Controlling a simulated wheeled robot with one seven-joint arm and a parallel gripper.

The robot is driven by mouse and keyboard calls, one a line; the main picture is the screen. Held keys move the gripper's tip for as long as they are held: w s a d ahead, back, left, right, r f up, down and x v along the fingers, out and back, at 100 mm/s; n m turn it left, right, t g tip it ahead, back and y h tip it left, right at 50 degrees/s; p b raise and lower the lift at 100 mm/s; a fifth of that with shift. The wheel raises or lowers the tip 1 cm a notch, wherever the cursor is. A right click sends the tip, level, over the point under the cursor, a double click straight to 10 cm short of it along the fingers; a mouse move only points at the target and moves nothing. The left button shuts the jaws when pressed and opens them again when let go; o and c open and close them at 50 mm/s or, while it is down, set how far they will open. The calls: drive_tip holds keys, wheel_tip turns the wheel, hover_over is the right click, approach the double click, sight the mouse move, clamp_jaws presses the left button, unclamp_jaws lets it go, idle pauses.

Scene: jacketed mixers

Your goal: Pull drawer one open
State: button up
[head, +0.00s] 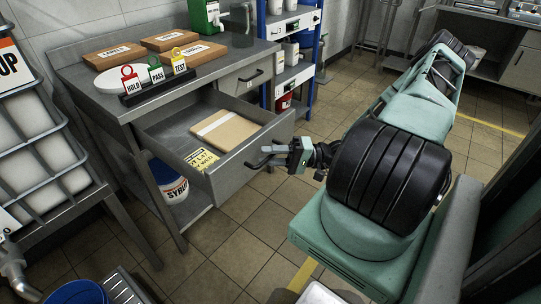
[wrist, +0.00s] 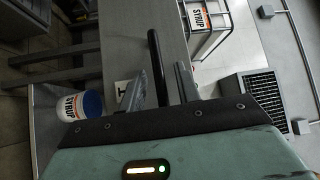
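The grey metal drawer (head: 232,177) under the workbench stands well out, and I can see inside it. Its dark bar handle (head: 258,163) is on the front; the wrist view also shows this black handle (wrist: 156,55). My gripper (head: 279,154) is at the drawer front, beside the handle. In the wrist view the handle runs between the two grey fingers of my gripper (wrist: 169,80), close to the left finger, with a narrow gap to the right one. Part of the handle is hidden by my gripper.
A cardboard packet (head: 228,130) and a yellow label (head: 201,158) are in the drawer. A second drawer (head: 245,76) beside it is closed. A syrup bucket (head: 168,180) stands on the lower shelf. A blue rack (head: 310,75) stands behind. Tiled floor before the drawer is clear.

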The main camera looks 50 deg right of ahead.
drive_tip(key=b+v, duration=0.1)
drive_tip(key=v, duration=1.6)
drive_tip(key=shift+s+b, duration=0.15)
drive_tip(key=shift+b, duration=0.2)
drive_tip(key=shift+r, duration=0.2)
drive_tip(key=w+a+r+n+g+h+p, duration=0.3)
drive_tip(key=w+a+r+n+g, duration=0.15)
drive_tip(key=a+r+g, duration=0.4)
drive_tip(key=w+a+r+n+g+h+p, duration=0.25)
drive_tip(key=w+a+r+n+g, duration=0.2)
drive_tip(key=a+g, duration=0.7)
drive_tip(key=s+a+r+n+t+h+p, duration=0.1)
drive_tip(key=s+a+r+n+t+h, duration=0.1)
drive_tip(key=a, duration=0.5)
drive_tip(key=s+a+r+n+t+h+p, duration=0.1)
drive_tip(key=s+a+r+t+h+p, duration=0.1)
drive_tip(key=a+r, duration=0.5)
drive_tip(key=s+a+r+n+t+h+p, duration=0.1)
drive_tip(key=s+a+r+h, duration=0.3)
drive_tip(key=a, duration=0.5)
drive_tip(key=shift+s+r+n+t, duration=0.4)
drive_tip(key=shift+s+n+t, duration=0.4)
drive_tip(key=shift+s+t, duration=0.1)
drive_tip(key=shift+d+h, duration=0.1)
drive_tip(key=shift+h, duration=0.15)
